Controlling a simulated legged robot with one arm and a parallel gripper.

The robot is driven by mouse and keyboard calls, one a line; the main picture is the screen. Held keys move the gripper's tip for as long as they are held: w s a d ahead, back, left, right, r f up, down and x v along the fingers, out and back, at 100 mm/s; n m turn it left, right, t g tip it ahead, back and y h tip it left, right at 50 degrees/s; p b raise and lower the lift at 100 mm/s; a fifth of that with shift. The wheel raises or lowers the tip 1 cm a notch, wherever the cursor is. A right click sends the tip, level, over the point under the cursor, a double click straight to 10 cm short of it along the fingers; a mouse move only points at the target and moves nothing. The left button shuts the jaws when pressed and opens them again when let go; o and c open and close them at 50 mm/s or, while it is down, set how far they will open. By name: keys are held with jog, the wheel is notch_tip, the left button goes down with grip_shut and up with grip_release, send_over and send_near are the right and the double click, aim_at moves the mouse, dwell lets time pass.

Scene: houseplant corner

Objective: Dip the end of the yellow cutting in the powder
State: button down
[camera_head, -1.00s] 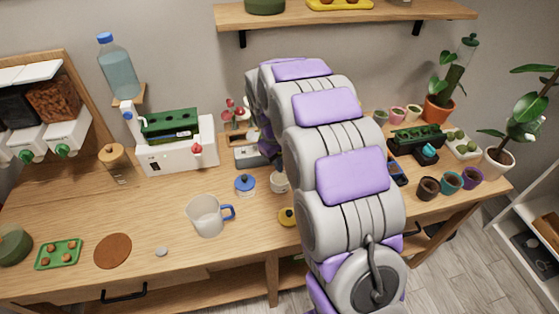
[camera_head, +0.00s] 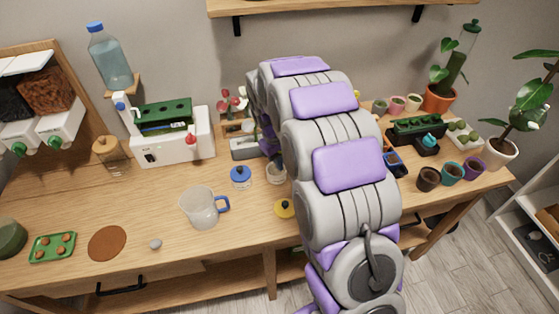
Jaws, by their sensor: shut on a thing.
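My arm reaches forward over the workbench (camera_head: 150,225), and its far end drops down behind its own links. My gripper is hidden there, and I cannot see the yellow cutting. A small whitish open jar (camera_head: 277,174) stands just left of my arm, partly covered by it. I cannot make out powder inside it. A similar jar with a blue lid (camera_head: 240,176) stands to the left. Red-topped items (camera_head: 233,101) stand at the back in a wooden holder.
A clear mug with a blue handle (camera_head: 200,207) stands left of the jars. A white machine with a green tray (camera_head: 172,138) is behind it. Small pots (camera_head: 429,179) and a dark planter (camera_head: 413,131) are right of my arm.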

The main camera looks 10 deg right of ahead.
jog(key=shift+a+f, duration=0.15)
jog(key=shift+a, duration=0.4)
jog(key=shift+d+f, duration=0.15)
jog(key=shift+d, duration=0.3)
jog(key=shift+a+f, duration=0.2)
jog(key=shift+a, duration=0.15)
jog(key=shift+d, duration=0.15)
jog(key=shift+f+p, duration=0.15)
jog(key=shift+p, duration=0.2)
dwell(1.3)
jog(key=shift+r+p, duration=1.9)
jog(key=shift+r, duration=1.7)
